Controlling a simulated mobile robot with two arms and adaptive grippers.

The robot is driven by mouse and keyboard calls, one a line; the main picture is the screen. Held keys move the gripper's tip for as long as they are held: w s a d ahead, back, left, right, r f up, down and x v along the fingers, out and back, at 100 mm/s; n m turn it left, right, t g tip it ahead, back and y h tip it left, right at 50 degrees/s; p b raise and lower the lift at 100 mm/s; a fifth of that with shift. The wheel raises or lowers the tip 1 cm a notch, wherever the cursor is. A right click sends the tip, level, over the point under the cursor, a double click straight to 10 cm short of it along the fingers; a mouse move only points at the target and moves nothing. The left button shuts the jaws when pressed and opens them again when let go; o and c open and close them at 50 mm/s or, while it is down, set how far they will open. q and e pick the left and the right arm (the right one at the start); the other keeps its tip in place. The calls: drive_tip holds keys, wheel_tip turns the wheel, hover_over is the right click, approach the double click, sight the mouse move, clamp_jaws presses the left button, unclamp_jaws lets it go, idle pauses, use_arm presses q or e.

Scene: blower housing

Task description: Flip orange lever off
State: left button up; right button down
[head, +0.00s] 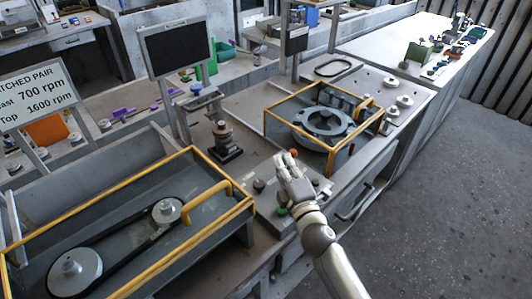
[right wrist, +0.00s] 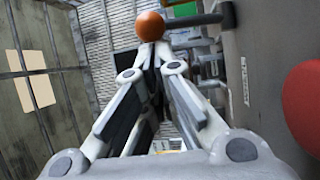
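The lever's orange ball knob (head: 293,152) shows just beyond my right gripper's fingertips in the head view. In the right wrist view the orange knob (right wrist: 149,26) is straight past the fingertips, on a dark stem (right wrist: 192,20) that runs right toward the grey panel. My right gripper (head: 284,161) hangs over the control panel, with its fingers together and nothing seen between them. In the right wrist view its fingertips (right wrist: 153,50) are close to the knob; I cannot tell whether they touch it. My left gripper is not in view.
The grey control panel (head: 268,207) has a red button (right wrist: 305,105) close to the right gripper. Yellow-edged guards surround a belt drive (head: 120,240) at left and a round blower housing (head: 325,122) behind the gripper. Open floor (head: 440,215) lies to the right.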

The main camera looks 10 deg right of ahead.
drive_tip(key=shift+d+f, duration=0.1)
drive_tip(key=shift+d, duration=0.05)
drive_tip(key=s, duration=0.8)
drive_tip(key=s+d, duration=0.1)
drive_tip(key=s, duration=0.3)
drive_tip(key=shift+f, duration=0.4)
drive_tip(key=shift+w+d, duration=0.1)
